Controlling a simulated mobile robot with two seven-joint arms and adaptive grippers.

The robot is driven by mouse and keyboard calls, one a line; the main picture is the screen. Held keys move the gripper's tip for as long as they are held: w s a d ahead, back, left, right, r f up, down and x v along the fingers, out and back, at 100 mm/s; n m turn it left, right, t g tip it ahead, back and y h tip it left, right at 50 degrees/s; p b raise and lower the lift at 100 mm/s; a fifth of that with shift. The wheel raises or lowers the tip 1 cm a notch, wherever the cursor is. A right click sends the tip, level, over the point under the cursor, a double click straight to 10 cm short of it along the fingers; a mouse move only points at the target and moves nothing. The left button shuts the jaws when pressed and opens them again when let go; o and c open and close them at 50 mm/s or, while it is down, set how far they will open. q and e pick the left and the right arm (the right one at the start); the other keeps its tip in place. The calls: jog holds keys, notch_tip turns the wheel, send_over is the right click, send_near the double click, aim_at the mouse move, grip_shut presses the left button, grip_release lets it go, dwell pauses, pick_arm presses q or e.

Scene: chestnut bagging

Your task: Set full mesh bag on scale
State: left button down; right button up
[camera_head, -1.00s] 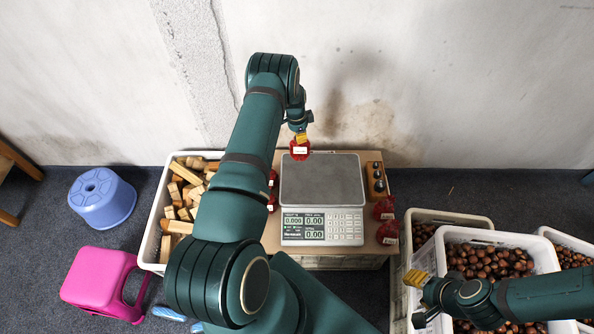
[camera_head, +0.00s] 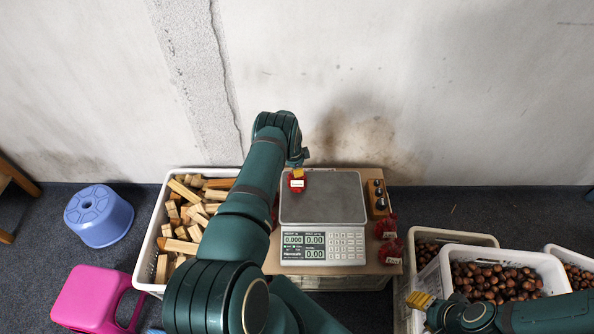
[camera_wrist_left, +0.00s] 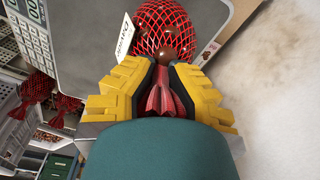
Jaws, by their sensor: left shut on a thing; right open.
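The full red mesh bag (camera_wrist_left: 165,32) holds brown chestnuts and has a white tag. My left gripper (camera_wrist_left: 163,75) is shut on its gathered red neck. In the head view the bag (camera_head: 297,183) hangs over the left back part of the scale plate (camera_head: 335,200); whether it touches the plate I cannot tell. The scale (camera_head: 325,245) shows 0.000 on its weight display. My right gripper (camera_head: 420,301) is open and empty at the lower right, by the chestnut crates. My left arm hides part of the table's left side.
Red mesh bags (camera_head: 389,250) stand right of the scale, and a wooden block with dark knobs (camera_head: 378,198) sits behind them. A white crate of wood blocks (camera_head: 151,250) stands left. Chestnut crates (camera_head: 520,250) stand right. Blue (camera_head: 99,215) and pink (camera_head: 92,298) stools are on the floor.

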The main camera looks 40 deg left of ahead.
pick_arm(q)
jog(key=shift+r, duration=0.15)
jog(key=c, duration=1.5)
grip_release()
jog(key=shift+f, duration=0.25)
jog(key=o, duration=0.4)
jog(key=shift+c, duration=0.2)
jog(key=shift+r, duration=0.1)
